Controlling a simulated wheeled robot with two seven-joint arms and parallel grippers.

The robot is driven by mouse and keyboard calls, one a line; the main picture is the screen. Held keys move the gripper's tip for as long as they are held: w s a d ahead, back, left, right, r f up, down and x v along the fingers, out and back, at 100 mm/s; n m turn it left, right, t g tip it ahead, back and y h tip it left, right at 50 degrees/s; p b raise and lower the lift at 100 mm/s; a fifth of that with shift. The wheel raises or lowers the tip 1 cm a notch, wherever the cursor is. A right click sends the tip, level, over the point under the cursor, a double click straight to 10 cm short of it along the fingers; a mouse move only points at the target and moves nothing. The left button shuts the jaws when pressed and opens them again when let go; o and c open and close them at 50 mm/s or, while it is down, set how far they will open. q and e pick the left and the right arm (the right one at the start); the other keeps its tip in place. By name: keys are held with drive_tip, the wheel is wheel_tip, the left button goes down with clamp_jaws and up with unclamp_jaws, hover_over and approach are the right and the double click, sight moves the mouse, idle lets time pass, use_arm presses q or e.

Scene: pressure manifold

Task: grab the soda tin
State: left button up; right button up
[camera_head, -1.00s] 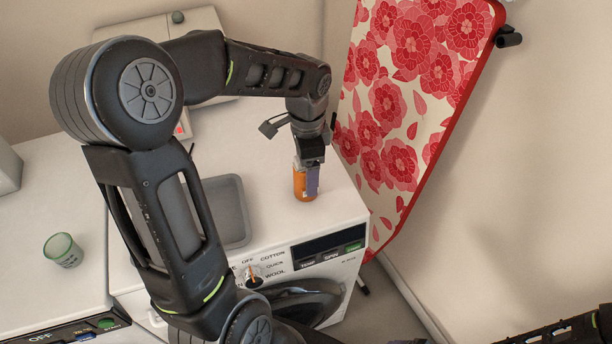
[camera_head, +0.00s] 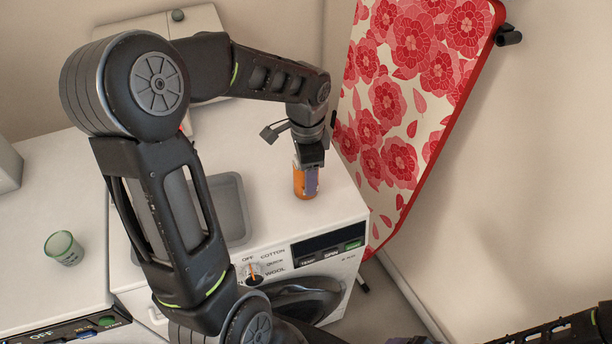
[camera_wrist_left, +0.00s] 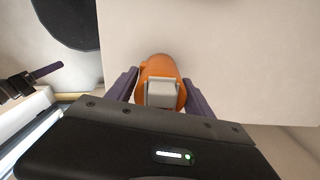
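The soda tin (camera_head: 300,184), an orange cylinder, stands upright on the white washing machine top near its right edge. My left gripper (camera_head: 311,180) points down over it, with a purple finger covering part of its side. In the left wrist view the tin (camera_wrist_left: 158,68) sits between the two purple fingers of the left gripper (camera_wrist_left: 160,80). The fingers are apart, one on each side, very close to the tin; I see no clear grip.
A grey tray (camera_head: 232,208) lies left of the tin, partly behind my left arm. A green cup (camera_head: 63,248) stands on the left-hand surface. A red floral ironing board (camera_head: 400,110) leans close on the right. The machine's front edge lies just below the tin.

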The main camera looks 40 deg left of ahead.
use_arm(q)
drive_tip(key=c, duration=1.1)
drive_tip(key=shift+c, duration=0.2)
drive_tip(key=shift+r, duration=0.25)
drive_tip(key=shift+r+b, duration=0.45)
drive_tip(key=shift+r, duration=4.3)
